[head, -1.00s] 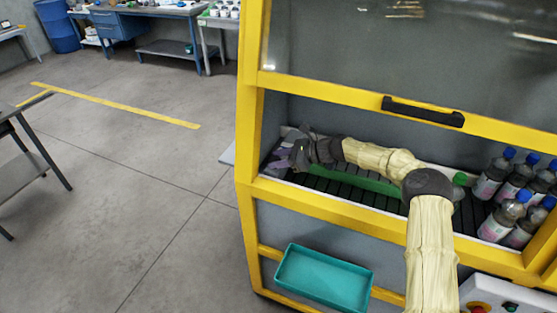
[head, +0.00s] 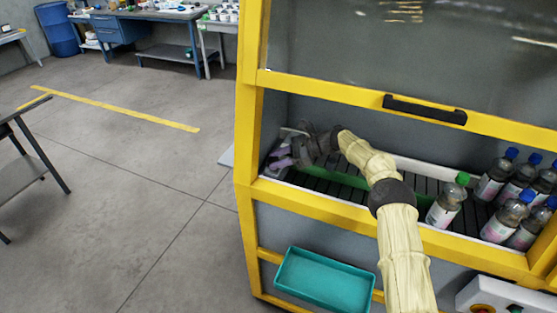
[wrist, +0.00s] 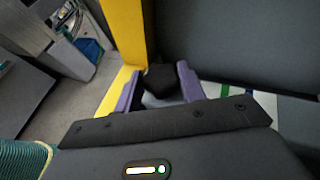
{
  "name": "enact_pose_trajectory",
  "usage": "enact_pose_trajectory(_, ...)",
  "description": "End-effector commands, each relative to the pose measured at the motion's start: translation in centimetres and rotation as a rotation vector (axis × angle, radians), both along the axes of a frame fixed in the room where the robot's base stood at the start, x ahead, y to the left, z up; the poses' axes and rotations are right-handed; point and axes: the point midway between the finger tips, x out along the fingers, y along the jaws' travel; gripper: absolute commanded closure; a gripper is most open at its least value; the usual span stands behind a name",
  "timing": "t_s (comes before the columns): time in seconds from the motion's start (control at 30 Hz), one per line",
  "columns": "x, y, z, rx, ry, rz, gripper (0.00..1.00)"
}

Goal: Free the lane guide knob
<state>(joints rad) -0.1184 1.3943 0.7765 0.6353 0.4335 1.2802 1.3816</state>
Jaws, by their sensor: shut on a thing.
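The lane guide knob (wrist: 160,77) is black and sits between my purple fingers in the wrist view. My gripper (wrist: 158,84) is shut on it, with one finger on each side. In the head view my gripper (head: 279,156) is inside the yellow-framed machine, at the left end of the conveyor. The knob cannot be made out there. A green lane guide strip (head: 346,187) runs along the slatted conveyor, partly hidden by my arm.
A green-capped bottle (head: 446,203) stands on the conveyor, with several blue-capped bottles (head: 497,175) to its right. The yellow frame (head: 249,130) edges the opening, under a raised window with a black handle (head: 424,110). A teal tray (head: 323,279) is below.

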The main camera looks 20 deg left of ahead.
Motion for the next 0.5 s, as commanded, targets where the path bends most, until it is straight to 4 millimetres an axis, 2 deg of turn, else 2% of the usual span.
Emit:
enact_pose_trajectory(0.3, 0.06, 0.09, 0.27, 0.005, -0.001, -0.002, 0.83)
enact_pose_trajectory(0.33, 0.06, 0.09, 0.27, 0.005, -0.001, -0.002, 0.56)
enact_pose_trajectory(0.43, 0.05, 0.08, 0.21, 0.004, -0.001, -0.001, 0.38)
enact_pose_trajectory(0.5, 0.03, 0.06, 0.16, 0.002, -0.001, -0.001, 0.38)
